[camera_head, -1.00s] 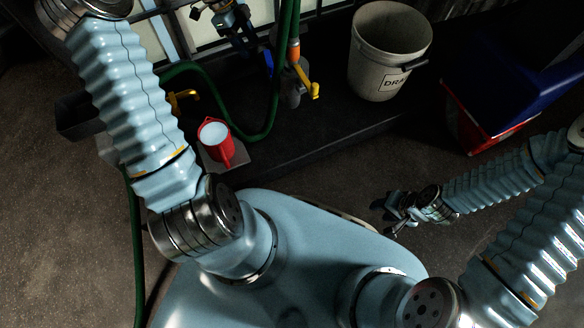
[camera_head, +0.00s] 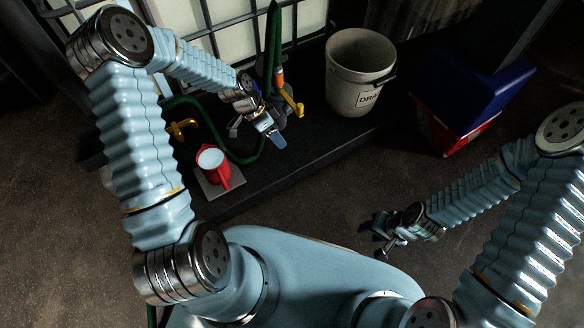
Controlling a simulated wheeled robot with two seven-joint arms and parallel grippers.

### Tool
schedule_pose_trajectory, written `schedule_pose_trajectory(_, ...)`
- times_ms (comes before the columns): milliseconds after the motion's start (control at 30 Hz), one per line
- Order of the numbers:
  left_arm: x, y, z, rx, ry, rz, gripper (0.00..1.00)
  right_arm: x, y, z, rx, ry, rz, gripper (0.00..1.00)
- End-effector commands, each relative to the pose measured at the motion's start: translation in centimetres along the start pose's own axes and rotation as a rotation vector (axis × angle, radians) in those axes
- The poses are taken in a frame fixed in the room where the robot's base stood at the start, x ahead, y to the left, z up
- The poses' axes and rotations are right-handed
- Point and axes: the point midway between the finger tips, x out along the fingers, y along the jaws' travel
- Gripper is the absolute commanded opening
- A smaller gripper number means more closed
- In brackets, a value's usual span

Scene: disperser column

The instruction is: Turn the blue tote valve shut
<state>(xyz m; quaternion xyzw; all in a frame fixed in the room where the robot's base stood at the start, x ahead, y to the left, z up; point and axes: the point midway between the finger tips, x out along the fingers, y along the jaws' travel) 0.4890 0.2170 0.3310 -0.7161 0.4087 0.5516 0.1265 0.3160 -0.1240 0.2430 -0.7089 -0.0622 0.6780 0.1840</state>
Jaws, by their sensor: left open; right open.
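My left gripper (camera_head: 268,131) reaches in from the upper left, in front of the tote's outlet beside the green hose. It is open, with its fingers pointing down and right. The blue tote valve cannot be made out clearly, as the gripper and wrist cover that area. A blue piece shows at the fingertips, and I cannot tell whether it is a finger or the valve handle. I cannot tell whether the gripper touches the valve. My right gripper (camera_head: 383,235) is open and empty over the floor at the right, far from the tote.
A yellow handle (camera_head: 293,105) sits just right of my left gripper, below the green hose (camera_head: 272,50). A red jug (camera_head: 214,168) stands on a grey plate at the left. A drain bucket (camera_head: 358,80) stands on the dark platform. A red and blue container (camera_head: 450,125) is further right.

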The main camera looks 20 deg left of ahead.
Motion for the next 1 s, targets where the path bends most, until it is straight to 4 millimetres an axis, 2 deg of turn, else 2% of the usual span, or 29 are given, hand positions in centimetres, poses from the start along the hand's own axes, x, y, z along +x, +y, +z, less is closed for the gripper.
schedule_pose_trajectory(33,0.5,1.1,-0.1,-0.037,-0.002,0.006,0.51,-0.6,-0.2,0.0,0.000,0.000,0.000,0.43)
schedule_pose_trajectory(300,3.8,6.2,0.5,-0.285,-0.006,0.002,0.51,-2.2,-0.8,0.0,0.000,0.000,0.000,0.43)
schedule_pose_trajectory(500,5.2,9.1,1.3,-0.430,-0.010,-0.008,0.51,-3.0,-1.1,0.0,0.000,0.000,0.000,0.43)
schedule_pose_trajectory(700,5.7,10.2,1.8,-0.495,-0.011,-0.016,0.51,-3.2,-1.2,0.0,0.000,0.000,0.000,0.43)
schedule_pose_trajectory(967,5.8,10.3,1.8,-0.503,-0.010,-0.018,0.51,-3.2,-1.2,0.0,0.000,0.000,0.000,0.43)
schedule_pose_trajectory(1000,5.8,10.3,1.8,-0.503,-0.010,-0.018,0.47,-3.2,-1.2,0.0,0.000,0.000,0.000,0.43)
